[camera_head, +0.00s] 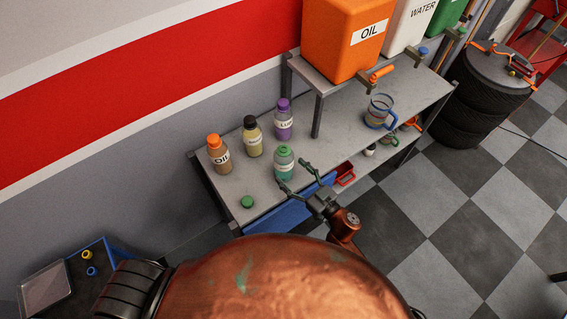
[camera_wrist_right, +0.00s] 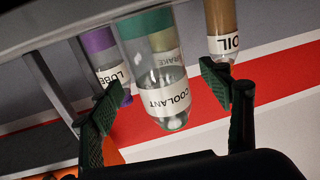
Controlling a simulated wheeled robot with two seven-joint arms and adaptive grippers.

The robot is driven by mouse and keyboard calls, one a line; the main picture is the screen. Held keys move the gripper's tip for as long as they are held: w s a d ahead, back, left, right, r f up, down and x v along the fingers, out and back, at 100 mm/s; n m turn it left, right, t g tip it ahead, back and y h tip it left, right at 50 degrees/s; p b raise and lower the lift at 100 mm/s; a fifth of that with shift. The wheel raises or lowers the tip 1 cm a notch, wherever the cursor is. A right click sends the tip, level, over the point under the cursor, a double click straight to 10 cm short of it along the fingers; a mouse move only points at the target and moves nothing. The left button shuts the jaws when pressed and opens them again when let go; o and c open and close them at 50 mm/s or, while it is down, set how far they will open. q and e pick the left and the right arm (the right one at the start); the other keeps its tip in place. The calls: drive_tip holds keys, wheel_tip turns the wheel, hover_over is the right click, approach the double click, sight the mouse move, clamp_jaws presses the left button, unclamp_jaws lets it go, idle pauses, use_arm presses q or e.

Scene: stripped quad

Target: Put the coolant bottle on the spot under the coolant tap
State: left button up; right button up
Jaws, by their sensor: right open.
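The coolant bottle (camera_head: 284,166), clear with teal liquid low down and a white label, stands on the workbench (camera_head: 345,135). It looks uncapped. My right gripper (camera_head: 299,178) is open beside it, fingers pointing toward it. In the right wrist view, which is upside down, the coolant bottle (camera_wrist_right: 160,85) shows between the spread fingers of the right gripper (camera_wrist_right: 160,100), with no visible grip. My left gripper is not in view.
Oil (camera_head: 219,153), brake (camera_head: 252,136) and purple-capped lube (camera_head: 284,119) bottles stand behind and left of the coolant. A green cap (camera_head: 247,202) lies at front left. A blue-handled jug (camera_head: 380,112) stands to the right. A shelf post (camera_head: 318,116) rises between.

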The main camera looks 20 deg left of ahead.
drive_tip(key=x, duration=0.5)
drive_tip(key=shift+d+f, duration=0.1)
drive_tip(key=shift+f, duration=0.15)
drive_tip(key=shift+c, duration=0.4)
